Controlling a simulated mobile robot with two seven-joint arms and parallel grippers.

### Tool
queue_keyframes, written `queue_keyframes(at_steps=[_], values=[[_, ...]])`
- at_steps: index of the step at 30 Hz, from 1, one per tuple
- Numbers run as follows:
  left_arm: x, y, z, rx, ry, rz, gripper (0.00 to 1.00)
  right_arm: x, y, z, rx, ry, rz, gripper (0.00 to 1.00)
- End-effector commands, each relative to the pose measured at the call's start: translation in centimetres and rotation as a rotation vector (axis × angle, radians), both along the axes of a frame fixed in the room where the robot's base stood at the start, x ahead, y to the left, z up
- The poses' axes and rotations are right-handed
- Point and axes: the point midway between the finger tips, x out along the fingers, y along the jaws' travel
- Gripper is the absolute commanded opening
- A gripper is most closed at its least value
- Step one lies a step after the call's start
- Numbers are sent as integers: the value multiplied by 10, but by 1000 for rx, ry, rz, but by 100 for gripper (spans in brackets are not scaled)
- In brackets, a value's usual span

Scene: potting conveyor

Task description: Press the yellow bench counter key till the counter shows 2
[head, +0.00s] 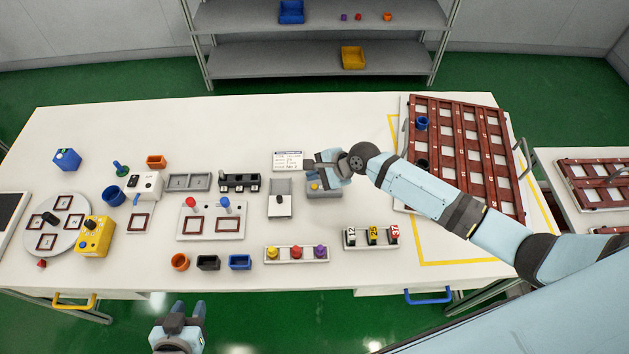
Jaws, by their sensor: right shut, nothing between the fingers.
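A small grey box (325,194) on the table carries a small yellow key (314,187), which I take to be the bench counter and its key. My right gripper (314,172) is shut and empty, just above the box, and it covers part of the box's top. I cannot tell whether it touches the key. The counter's number cannot be read here. My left gripper (188,306) is at the bottom, in front of the table's near edge, with its two fingers apart and nothing between them.
A white printed card (288,161) lies behind the grey box, and a grey-white fixture (280,205) stands left of it. A block with numbered tabs (371,246) is in front. A red-brown rack (480,150) lies to the right, under my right arm. A yellow box (95,237) stands at left.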

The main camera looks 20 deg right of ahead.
Motion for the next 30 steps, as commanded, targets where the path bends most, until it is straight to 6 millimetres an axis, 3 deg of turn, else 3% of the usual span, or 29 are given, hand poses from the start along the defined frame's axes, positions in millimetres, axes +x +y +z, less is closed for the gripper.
queue_keyframes(at_steps=[1,9,30], values=[[0,0,9,0,-1,0,38,0,0,9,0,1,-1,0],[1,0,9,-1,-3,0,38,0,0,27,1,0,1,0],[0,0,7,0,0,0,38,0,0,27,0,0,0,0]])
